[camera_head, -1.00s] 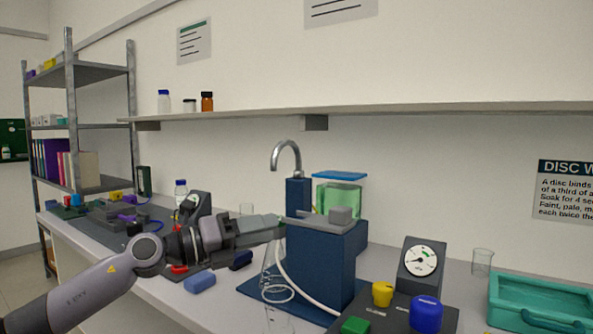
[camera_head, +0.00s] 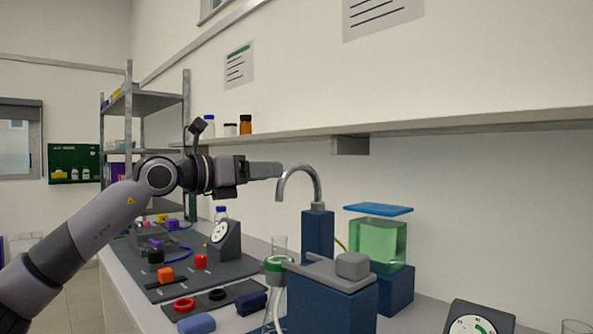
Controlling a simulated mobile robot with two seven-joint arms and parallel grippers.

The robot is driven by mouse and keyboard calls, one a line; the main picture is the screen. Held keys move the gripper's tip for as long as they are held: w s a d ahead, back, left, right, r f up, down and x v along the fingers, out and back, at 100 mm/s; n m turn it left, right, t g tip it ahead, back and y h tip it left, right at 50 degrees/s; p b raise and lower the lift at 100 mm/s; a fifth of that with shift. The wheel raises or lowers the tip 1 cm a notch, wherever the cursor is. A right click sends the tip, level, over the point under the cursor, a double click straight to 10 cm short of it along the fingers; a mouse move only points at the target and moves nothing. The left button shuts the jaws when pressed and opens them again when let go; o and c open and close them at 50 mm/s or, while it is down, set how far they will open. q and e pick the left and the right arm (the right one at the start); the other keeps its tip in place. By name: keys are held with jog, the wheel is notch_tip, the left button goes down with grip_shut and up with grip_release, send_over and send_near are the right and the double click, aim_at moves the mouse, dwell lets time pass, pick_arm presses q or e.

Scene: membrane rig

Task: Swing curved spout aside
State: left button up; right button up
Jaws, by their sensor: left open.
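The curved spout (camera_head: 301,172) is a grey metal gooseneck that rises from a dark blue post (camera_head: 318,234). Its arc bends to the left and its tip points down. My left gripper (camera_head: 277,170) comes in from the left at the height of the spout's arc. Its fingers are open and end close to the spout's left side; I cannot tell whether they touch it. My right gripper is not in view.
A flask with a green collar (camera_head: 277,265) stands below the spout. A blue block with a grey top (camera_head: 331,300) is in front of the post. A tank of green liquid (camera_head: 378,243) stands to the right. A wall shelf (camera_head: 455,124) runs above.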

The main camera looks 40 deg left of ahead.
aim_at(289, 170)
pick_arm(q)
jog(key=w+p, duration=0.1)
jog(key=w, duration=0.1)
jog(key=w+d+p, duration=0.1)
jog(key=w, duration=0.1)
jog(key=shift+w+r, duration=0.1)
jog(key=shift+r, duration=0.05)
jog(key=shift+w+d+p, duration=0.15)
jog(key=shift+w+p, duration=0.25)
jog(key=shift+w, duration=0.55)
grip_shut()
